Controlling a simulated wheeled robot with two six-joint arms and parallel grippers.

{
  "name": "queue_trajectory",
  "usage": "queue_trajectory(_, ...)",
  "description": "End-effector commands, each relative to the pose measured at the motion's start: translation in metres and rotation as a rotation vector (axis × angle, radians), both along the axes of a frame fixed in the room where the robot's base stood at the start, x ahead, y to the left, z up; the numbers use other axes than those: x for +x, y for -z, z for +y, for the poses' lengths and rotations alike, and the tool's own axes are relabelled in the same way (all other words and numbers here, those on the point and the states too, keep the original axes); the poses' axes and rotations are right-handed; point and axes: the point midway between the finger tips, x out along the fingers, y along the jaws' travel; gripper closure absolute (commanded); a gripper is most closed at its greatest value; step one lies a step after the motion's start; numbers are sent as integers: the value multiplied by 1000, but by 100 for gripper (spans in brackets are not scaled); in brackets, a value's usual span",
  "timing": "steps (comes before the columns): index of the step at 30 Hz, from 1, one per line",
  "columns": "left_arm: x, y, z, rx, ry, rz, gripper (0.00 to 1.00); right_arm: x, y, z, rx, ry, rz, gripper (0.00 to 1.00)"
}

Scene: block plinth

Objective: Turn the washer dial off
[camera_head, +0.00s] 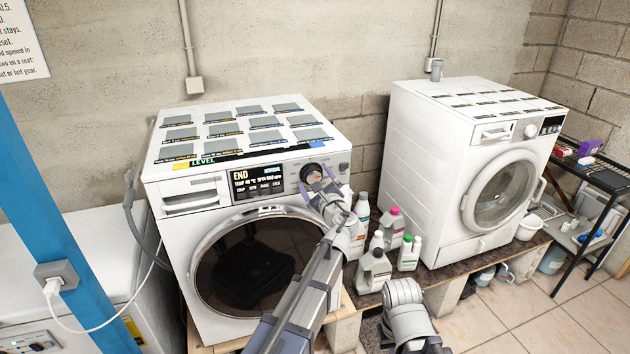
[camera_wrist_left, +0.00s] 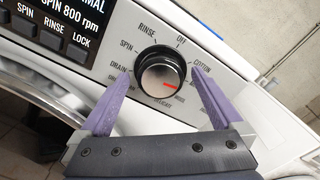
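The washer dial (camera_head: 312,172) is a round black and silver knob on the front panel of the left white washer (camera_head: 177,253). My left gripper (camera_head: 318,180) is in front of the panel. Its purple fingers are open on both sides of the dial, with gaps showing in the left wrist view (camera_wrist_left: 160,78). A grey part of my right arm shows low in the head view, but its gripper is out of sight.
The washer display (camera_head: 257,180) reads END. Several bottles (camera_head: 374,268) stand between this washer and a second white washer (camera_head: 430,150). A blue post (camera_head: 60,190) stands at the left. A dark shelf (camera_head: 600,175) is at the far right, with open tiled floor in front.

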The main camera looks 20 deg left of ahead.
Motion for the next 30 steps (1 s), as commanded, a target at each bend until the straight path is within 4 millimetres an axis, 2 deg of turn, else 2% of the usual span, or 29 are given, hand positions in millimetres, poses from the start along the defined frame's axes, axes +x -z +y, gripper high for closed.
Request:
queue_trajectory(2,0,0,0,0,0,0,8,0,0,0,0,0,0,100)
queue_trajectory(22,0,0,0,-1,0,-1,83,0,0,0,0,0,0,100)
queue_trajectory(30,0,0,0,-29,-1,-19,84,0,0,0,0,0,0,100)
